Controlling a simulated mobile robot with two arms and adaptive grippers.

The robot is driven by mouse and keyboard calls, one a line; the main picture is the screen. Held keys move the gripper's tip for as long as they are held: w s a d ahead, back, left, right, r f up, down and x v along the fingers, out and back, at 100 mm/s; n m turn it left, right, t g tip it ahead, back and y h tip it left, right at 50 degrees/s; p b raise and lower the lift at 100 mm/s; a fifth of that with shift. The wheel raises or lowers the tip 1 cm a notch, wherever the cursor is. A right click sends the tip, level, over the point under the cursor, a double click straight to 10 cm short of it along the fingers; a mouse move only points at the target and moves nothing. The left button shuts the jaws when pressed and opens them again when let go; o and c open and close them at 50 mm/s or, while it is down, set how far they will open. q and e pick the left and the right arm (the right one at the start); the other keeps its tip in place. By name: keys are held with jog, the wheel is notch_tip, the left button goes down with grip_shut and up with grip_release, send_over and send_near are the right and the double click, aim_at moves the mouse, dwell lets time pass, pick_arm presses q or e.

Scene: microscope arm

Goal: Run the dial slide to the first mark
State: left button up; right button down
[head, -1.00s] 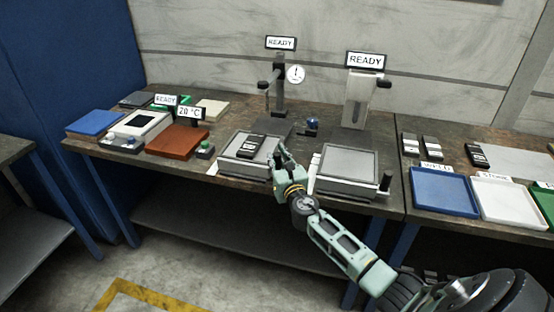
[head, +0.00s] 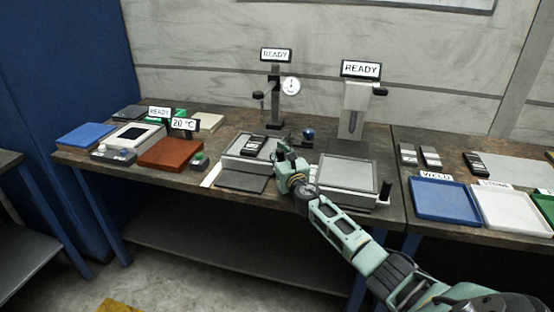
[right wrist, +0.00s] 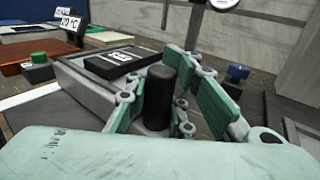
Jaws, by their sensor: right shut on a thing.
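The dial slide (head: 240,160) is a grey plate in front of the dial gauge stand (head: 274,105). A black block (head: 253,145) with a white label lies on the slide. My right gripper (head: 283,150) is at the slide's right side. In the right wrist view, its green fingers are closed around an upright black handle (right wrist: 158,97) beside the slide (right wrist: 80,82). A bare dark base (head: 241,183) shows in front of the slide. A white strip (head: 211,175) lies at its left; no marks are readable. My left gripper is not in view.
A second grey slide (head: 345,174) stands close to the right of my gripper. A blue knob (head: 308,133) stands behind it. A brown pad (head: 170,153) and green button (head: 199,160) are at left; a blue tray (head: 443,199) is at right.

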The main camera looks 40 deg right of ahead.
jog(key=shift+s+d+f, duration=0.1)
jog(key=shift+d, duration=0.15)
jog(key=c, duration=1.5)
grip_release()
jog(key=shift+s+d, duration=0.1)
jog(key=shift+s, duration=0.1)
jog(key=shift+c, duration=0.2)
jog(key=shift+w, duration=0.1)
jog(key=v, duration=1.2)
